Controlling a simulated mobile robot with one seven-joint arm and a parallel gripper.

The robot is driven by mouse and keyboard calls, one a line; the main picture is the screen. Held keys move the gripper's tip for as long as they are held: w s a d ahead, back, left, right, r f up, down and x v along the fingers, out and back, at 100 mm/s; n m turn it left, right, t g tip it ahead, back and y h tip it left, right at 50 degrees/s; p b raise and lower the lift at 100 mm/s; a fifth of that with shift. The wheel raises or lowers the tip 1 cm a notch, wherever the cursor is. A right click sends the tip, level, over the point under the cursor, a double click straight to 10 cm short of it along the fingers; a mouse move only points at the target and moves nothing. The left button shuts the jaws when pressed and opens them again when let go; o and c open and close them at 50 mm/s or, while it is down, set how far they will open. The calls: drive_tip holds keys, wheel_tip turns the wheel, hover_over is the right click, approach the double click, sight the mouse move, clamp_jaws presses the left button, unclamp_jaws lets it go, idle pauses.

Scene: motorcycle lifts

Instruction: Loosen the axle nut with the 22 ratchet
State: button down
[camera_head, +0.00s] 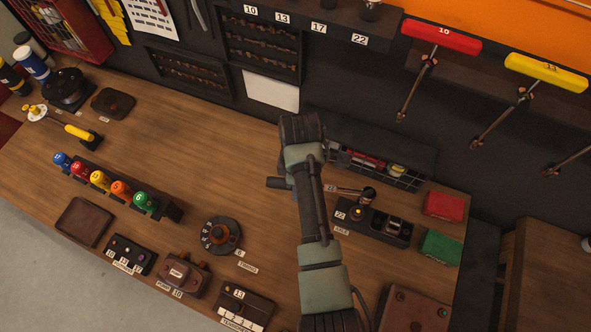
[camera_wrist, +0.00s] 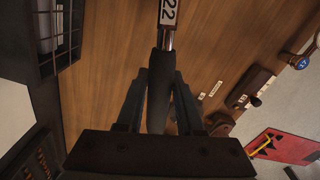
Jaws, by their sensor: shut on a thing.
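My gripper (camera_wrist: 162,85) is shut on the black handle of the 22 ratchet (camera_wrist: 157,88) in the wrist view. In the head view my arm hides most of the gripper. The ratchet's shaft (camera_head: 347,190) with its tag sticks out to the right of the arm, and its handle end shows on the left. Its dark head (camera_head: 368,194) appears over the back of the axle block (camera_head: 379,228), which is labelled 22 and AXLE. A yellow-topped piece (camera_head: 357,212), perhaps the axle nut, shows just in front of the head. I cannot tell whether they touch.
A wire basket (camera_head: 405,180) stands behind the axle block. Red (camera_head: 444,206) and green (camera_head: 441,247) boxes lie to its right. The timing dial (camera_head: 221,236) and the tensioner block (camera_head: 243,306) are to the left. Open bench lies left of my arm.

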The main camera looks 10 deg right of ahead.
drive_tip(key=shift+s+f+b, duration=0.15)
drive_tip(key=shift+f+b, duration=0.5)
wheel_tip(320, 180, down, 4)
drive_tip(key=b, duration=0.4)
drive_tip(key=shift+f, duration=1.15)
idle(2.3)
drive_tip(key=s+n+p, duration=0.1)
drive_tip(key=p, duration=0.1)
drive_tip(key=s+n+p, duration=0.1)
drive_tip(key=s+p, duration=0.1)
drive_tip(key=shift+s+a+n, duration=0.3)
drive_tip(key=shift+a+n, duration=0.05)
drive_tip(key=shift+n, duration=0.05)
